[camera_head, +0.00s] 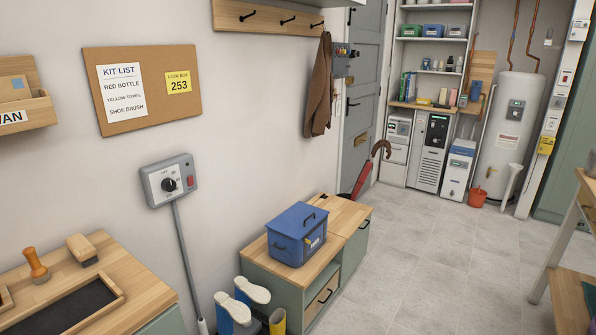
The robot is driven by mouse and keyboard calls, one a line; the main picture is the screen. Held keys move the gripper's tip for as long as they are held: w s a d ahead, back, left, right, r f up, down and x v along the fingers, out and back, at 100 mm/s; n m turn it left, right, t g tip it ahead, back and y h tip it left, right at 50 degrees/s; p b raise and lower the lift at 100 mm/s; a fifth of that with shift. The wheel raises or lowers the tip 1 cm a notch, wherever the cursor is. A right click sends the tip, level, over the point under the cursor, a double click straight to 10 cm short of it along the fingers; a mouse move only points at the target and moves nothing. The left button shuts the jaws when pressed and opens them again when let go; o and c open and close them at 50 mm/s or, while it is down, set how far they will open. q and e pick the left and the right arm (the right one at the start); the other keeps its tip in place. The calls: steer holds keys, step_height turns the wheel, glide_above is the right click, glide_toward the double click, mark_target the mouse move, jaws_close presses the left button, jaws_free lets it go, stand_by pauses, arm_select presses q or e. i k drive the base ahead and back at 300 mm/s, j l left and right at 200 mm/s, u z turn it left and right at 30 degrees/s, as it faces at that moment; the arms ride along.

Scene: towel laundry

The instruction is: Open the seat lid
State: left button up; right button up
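A low green bench (254,278) with a light wood top stands against the wall in the lower middle. The right section of its top, a wooden seat lid (345,213), lies flat and looks closed. A black handle (364,224) is on the front below this section. A blue lidded box (297,237) with dark handles stands on the top's left section, beside the right section. Whether the box overlaps the seam between the sections is hard to tell. Neither of my grippers is in view.
Boots (250,290) stand left of the bench. A red umbrella (362,180) leans behind it near the grey door (363,100). A brown coat (319,85) hangs above. A wooden-topped counter (135,275) is at lower left, a table (570,235) at right. The tiled floor between is clear.

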mark_target(345, 217)
steer(key=i+l+u, duration=0.2)
steer(key=i+l, duration=0.95)
steer(key=i+l+u, duration=0.1)
steer(key=i+l, duration=0.25)
steer(key=l, duration=0.2)
steer(key=i+l, duration=0.15)
steer(key=l, duration=0.15)
steer(key=i+l+u, duration=0.1)
steer(key=l, duration=0.2)
steer(key=i+l, duration=0.3)
steer(key=l, duration=0.3)
steer(key=i+l, duration=0.1)
steer(key=l, duration=0.3)
steer(key=i+l, duration=0.1)
steer(key=l, duration=0.3)
steer(key=l+u, duration=0.1)
steer(key=l, duration=0.3)
steer(key=i, duration=0.05)
